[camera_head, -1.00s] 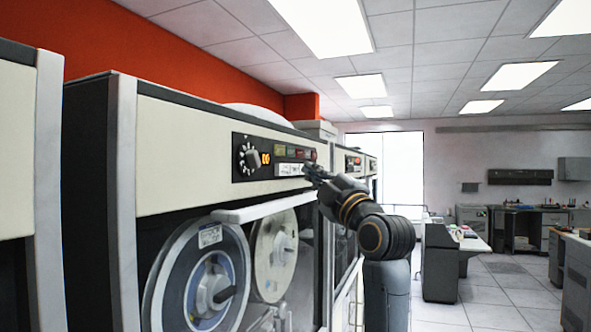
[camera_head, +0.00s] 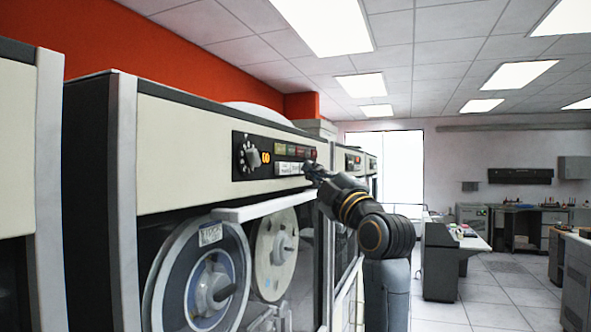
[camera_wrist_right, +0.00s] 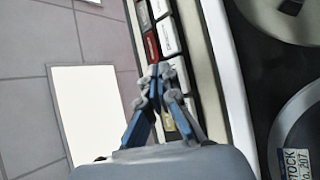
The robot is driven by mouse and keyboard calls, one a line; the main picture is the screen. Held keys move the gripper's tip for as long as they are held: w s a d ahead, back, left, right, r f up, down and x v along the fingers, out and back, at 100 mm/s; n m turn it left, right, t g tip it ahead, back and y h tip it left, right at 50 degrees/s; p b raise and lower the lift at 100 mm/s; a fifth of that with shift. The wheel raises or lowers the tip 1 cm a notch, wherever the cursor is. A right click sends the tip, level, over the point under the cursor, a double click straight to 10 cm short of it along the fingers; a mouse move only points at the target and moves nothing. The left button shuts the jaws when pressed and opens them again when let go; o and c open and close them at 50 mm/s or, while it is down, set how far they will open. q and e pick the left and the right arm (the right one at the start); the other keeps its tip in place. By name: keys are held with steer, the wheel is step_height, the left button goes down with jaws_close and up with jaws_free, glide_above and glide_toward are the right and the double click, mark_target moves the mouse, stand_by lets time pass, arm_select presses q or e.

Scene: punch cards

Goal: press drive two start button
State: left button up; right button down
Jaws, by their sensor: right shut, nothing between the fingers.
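A tape drive cabinet (camera_head: 215,135) with a cream front carries a black control panel (camera_head: 239,172) holding a knob, orange digits and two rows of small buttons. The upper row has green and red buttons; the lower row has white buttons (camera_head: 284,168). Their labels are too small to read. My right gripper (camera_head: 309,166) is shut and empty at the panel's right end. In the right wrist view, its closed fingertips (camera_wrist_right: 160,71) overlap the button rows, near a red button (camera_wrist_right: 152,47) and a white button (camera_wrist_right: 180,74). Contact cannot be told. My left gripper is not in view.
Below the panel are two tape reels (camera_head: 207,285) behind a glass front with a protruding light ledge (camera_head: 262,207). More cabinets stand to the left (camera_head: 18,150) and beyond (camera_head: 352,162). Open floor (camera_head: 510,285) and a desk (camera_head: 442,262) lie to the right.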

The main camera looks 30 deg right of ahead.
steer(key=shift+w+a, duration=0.1)
steer(key=shift+w+a, duration=0.2)
steer(key=shift+w, duration=0.05)
